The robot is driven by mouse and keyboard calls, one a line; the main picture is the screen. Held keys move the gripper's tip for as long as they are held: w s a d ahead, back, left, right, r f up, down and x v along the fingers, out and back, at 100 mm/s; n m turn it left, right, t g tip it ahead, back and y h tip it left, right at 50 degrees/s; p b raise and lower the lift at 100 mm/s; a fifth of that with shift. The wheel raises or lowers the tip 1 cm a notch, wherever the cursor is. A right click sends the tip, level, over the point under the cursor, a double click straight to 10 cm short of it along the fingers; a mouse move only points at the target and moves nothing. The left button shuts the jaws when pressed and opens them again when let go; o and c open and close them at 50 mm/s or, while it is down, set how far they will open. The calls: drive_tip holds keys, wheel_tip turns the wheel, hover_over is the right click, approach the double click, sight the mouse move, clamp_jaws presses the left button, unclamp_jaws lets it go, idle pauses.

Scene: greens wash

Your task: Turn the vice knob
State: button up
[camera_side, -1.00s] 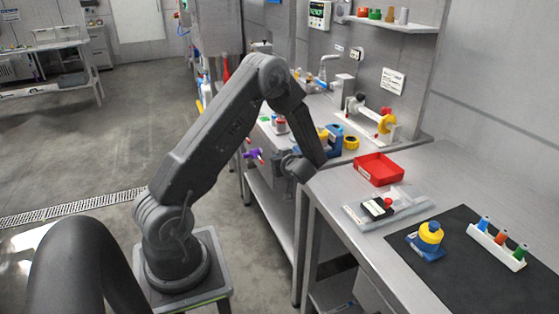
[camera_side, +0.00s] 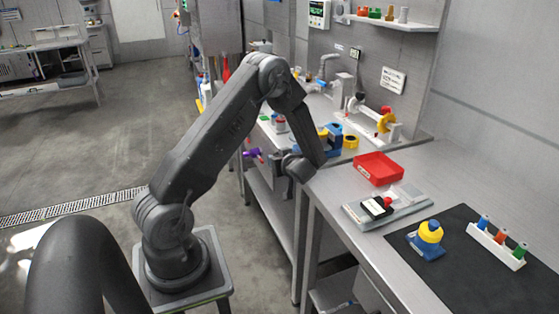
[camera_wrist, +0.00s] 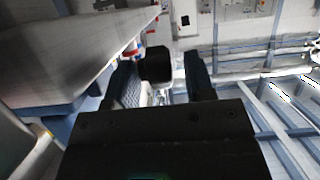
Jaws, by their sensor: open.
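My gripper (camera_wrist: 162,85) is open in the wrist view, with one finger on each side of a dark rounded block (camera_wrist: 156,63). The block shows between the fingertips; I cannot tell whether it is the vice knob or whether a finger touches it. In the side view my gripper is at the front edge of the back bench, partly hidden by my wrist. A small purple piece (camera_side: 252,153) shows just left of it. A blue block-like body (camera_side: 333,142), possibly the vice, stands on the bench behind my arm. Its knob cannot be made out there.
A red tray (camera_side: 378,168) lies right of my wrist. A board with a red button (camera_side: 388,202), a blue-yellow piece (camera_side: 430,236) and a white rack (camera_side: 497,247) are nearer. A yellow ring (camera_side: 351,142) is by the blue body. Floor left of the bench is clear.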

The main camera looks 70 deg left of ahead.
drive_tip(key=v, duration=1.3)
drive_tip(key=shift+d, duration=0.35)
drive_tip(key=shift+r, duration=0.15)
drive_tip(key=a+r+h, duration=0.8)
drive_tip(key=a+h, duration=0.1)
drive_tip(key=h, duration=0.1)
drive_tip(key=x, duration=1.3)
drive_tip(key=shift+a, duration=0.45)
drive_tip(key=shift+c, duration=0.4)
clamp_jaws()
drive_tip(key=shift+y, duration=0.5)
